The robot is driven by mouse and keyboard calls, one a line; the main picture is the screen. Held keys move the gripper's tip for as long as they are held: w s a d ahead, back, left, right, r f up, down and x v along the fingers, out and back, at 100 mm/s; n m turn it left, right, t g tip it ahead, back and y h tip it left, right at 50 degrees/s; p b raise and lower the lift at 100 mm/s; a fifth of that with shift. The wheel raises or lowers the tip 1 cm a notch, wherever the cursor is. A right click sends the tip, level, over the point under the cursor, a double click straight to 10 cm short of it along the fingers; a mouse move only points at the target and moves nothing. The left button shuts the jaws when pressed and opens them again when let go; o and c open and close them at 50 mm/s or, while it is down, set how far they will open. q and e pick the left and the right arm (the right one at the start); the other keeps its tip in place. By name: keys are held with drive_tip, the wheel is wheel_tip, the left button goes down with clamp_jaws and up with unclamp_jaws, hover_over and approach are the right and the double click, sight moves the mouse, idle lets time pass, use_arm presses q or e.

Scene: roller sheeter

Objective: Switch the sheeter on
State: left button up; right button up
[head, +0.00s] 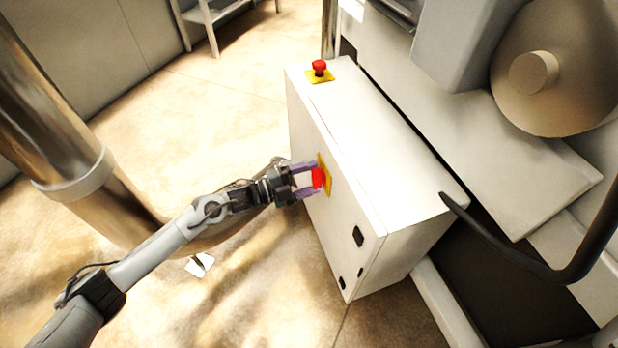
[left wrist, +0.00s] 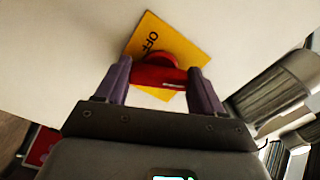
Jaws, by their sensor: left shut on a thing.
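The sheeter's white control box (head: 350,140) stands in the middle of the head view. On its left-facing side is a red switch knob (head: 318,178) on a yellow plate (head: 327,172). In the left wrist view the red knob (left wrist: 158,74) sits on the yellow plate (left wrist: 190,45), which bears the letters "OFF". My left gripper (head: 308,180) has its two purple fingers on either side of the knob and is shut on it. Part of the knob's base and plate is hidden behind the fingers. My right gripper is not in view.
A red mushroom button (head: 319,68) on a yellow plate sits on top of the box. A thick metal column (head: 85,150) stands at the left. The sheeter's body (head: 450,110) and a black curved bar (head: 545,270) fill the right. Open floor lies left of the box.

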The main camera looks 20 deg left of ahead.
use_arm(q)
drive_tip(key=m, duration=0.4)
drive_tip(key=shift+r+m, duration=0.1)
drive_tip(key=shift+m, duration=0.3)
idle(0.4)
drive_tip(key=o, duration=1)
drive_tip(key=shift+o, duration=0.2)
drive_tip(key=p+v, duration=0.4)
drive_tip(key=v, duration=0.6)
drive_tip(key=shift+s+a, duration=0.25)
drive_tip(key=shift+a, duration=0.05)
